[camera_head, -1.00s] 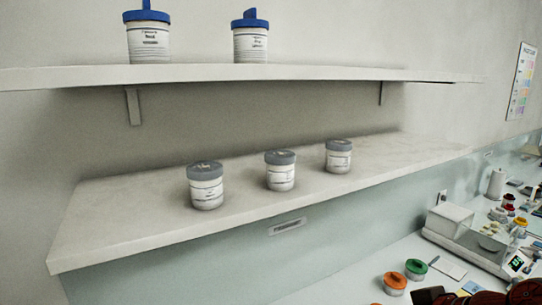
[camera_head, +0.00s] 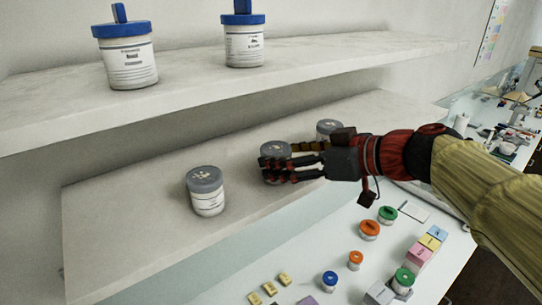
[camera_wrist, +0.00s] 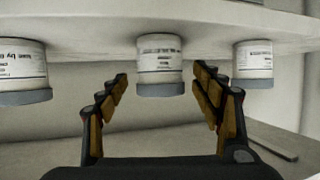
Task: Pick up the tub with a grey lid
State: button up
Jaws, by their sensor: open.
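Three white tubs with grey lids stand upright in a row on the lower shelf. The left tub (camera_head: 206,192) is in clear view. The middle tub (camera_head: 275,150) is partly hidden by my gripper (camera_head: 286,162). The right tub (camera_head: 328,127) is partly hidden behind my gripper and arm. In the wrist view the tubs appear upside down, with the middle tub (camera_wrist: 160,62) between my spread fingers, beyond or near their tips. My gripper is open, with its fingers around the middle tub's sides. I cannot tell if they touch it.
Two blue-lidded tubs (camera_head: 126,55) stand on the upper shelf (camera_head: 190,75), above the lower shelf (camera_head: 110,215). Below is a bench with an orange-lidded tub (camera_head: 369,230), a green-lidded tub (camera_head: 387,214), coloured boxes (camera_head: 420,253) and small items. The lower shelf's left end is clear.

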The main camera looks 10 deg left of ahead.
jog(key=p+x, duration=0.2)
jog(key=x, duration=0.5)
jog(key=shift+a+f, duration=0.15)
jog(key=c, duration=1.6)
jog(key=shift+c, duration=0.4)
